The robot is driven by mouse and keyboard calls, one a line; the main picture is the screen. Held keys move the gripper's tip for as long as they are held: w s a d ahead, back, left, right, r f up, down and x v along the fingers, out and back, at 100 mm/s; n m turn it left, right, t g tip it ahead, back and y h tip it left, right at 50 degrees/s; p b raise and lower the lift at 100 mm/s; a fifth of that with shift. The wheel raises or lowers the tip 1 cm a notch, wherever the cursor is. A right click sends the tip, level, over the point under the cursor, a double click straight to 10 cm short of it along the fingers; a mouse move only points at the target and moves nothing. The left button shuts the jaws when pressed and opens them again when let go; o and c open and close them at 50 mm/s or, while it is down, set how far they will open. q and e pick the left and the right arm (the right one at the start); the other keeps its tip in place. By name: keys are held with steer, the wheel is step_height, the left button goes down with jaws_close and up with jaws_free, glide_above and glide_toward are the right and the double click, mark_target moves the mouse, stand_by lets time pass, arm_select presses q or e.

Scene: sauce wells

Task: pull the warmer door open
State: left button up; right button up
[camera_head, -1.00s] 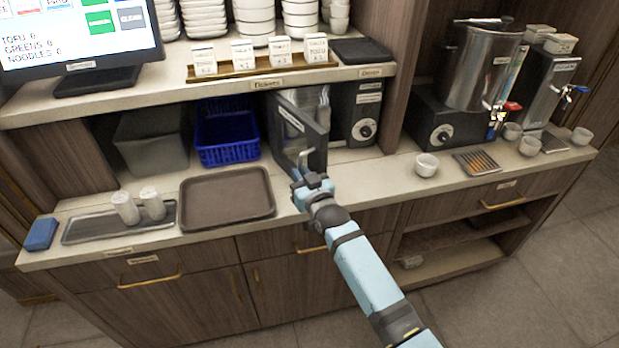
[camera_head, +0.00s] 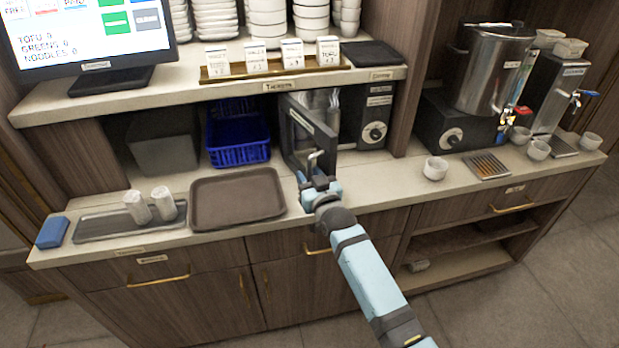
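The warmer (camera_head: 376,112) is a dark box with a dial under the upper shelf. Its dark door (camera_head: 303,131) stands ajar, swung out toward me, and pale items show behind it inside. A metal handle (camera_head: 314,160) sticks out low on the door's outer face. My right gripper (camera_head: 315,181) is at the handle's lower end, just above the counter's front. Its fingertips are small and partly hidden, so I cannot tell whether they are closed on the handle. My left gripper is not in view.
A brown tray (camera_head: 238,199) lies on the counter left of the door. Behind it are a blue basket (camera_head: 238,152) and a grey bin (camera_head: 163,150). A white cup (camera_head: 435,168) stands to the right. The counter (camera_head: 390,186) before the warmer is clear.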

steer(key=shift+s+f, duration=0.15)
steer(key=shift+s, duration=0.1)
steer(key=b+v, duration=0.1)
steer(key=v, duration=1.2)
steer(key=shift+s, duration=0.2)
steer(key=shift+d, duration=0.15)
steer(key=s+d+f+g+h+p, duration=0.1)
steer(key=s+d+f, duration=0.3)
steer(key=s, duration=0.4)
steer(key=s+d+f+m+g+h+p, duration=0.1)
steer(key=s+d+f, duration=0.3)
steer(key=s, duration=0.5)
steer(key=s+d+f+g+h+p, duration=0.1)
steer(key=s+d+f+g+p, duration=0.2)
steer(key=s, duration=0.6)
step_height(320, 180, down, 3)
steer(key=shift+d+r+g+h, duration=0.15)
steer(key=shift+d+g+h, duration=0.15)
steer(key=shift+d, duration=0.85)
steer(key=shift+s, duration=0.15)
